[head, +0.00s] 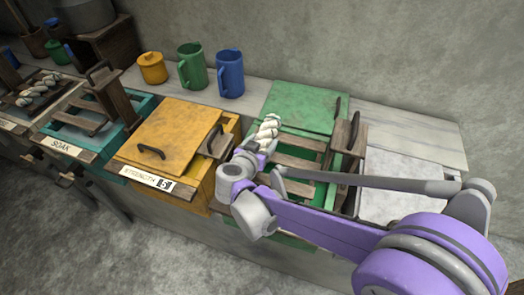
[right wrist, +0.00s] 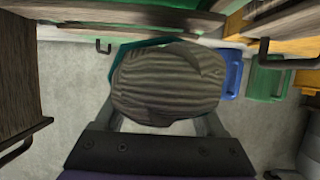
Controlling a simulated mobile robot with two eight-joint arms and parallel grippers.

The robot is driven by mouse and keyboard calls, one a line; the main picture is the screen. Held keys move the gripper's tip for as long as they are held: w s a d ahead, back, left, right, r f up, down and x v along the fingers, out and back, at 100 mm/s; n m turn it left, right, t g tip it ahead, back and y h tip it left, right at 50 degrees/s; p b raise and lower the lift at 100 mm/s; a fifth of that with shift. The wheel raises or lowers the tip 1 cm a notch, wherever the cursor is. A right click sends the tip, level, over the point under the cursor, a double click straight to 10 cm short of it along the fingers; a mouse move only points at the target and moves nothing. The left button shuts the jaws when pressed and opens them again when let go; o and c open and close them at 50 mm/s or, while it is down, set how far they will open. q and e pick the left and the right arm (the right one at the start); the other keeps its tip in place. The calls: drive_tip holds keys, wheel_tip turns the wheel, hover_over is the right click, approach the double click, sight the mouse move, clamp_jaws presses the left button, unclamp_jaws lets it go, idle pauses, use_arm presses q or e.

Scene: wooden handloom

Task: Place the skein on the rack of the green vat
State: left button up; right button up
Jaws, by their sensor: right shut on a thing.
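The pale twisted skein (head: 267,130) is held upright in my right gripper (head: 258,152), over the left part of the green vat. In the right wrist view the skein (right wrist: 165,85) fills the space between the fingers and hides what lies behind it. The green vat (head: 325,193) has a wooden slatted rack (head: 298,164) across its opening. My gripper and arm cover the near part of the vat. I cannot tell whether the skein touches the rack. My left gripper is not in view.
The green lid (head: 303,106) lies behind the vat's opening. An upright wooden piece with a dark handle (head: 349,134) stands at its right. The yellow vat (head: 175,130) is closed at the left. Blue (head: 230,74), green (head: 192,66) and yellow (head: 152,68) vessels stand behind.

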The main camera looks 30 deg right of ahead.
drive_tip(key=shift+f+b, duration=0.45)
drive_tip(key=shift+f, duration=1.35)
drive_tip(key=shift+f, duration=0.1)
drive_tip(key=o, duration=1.5)
drive_tip(key=shift+s+a+r, duration=0.15)
drive_tip(key=shift+a+r, duration=0.05)
drive_tip(key=shift+r, duration=0.05)
drive_tip(key=p+v, duration=0.2)
drive_tip(key=v, duration=0.9)
drive_tip(key=shift+s+a, duration=0.2)
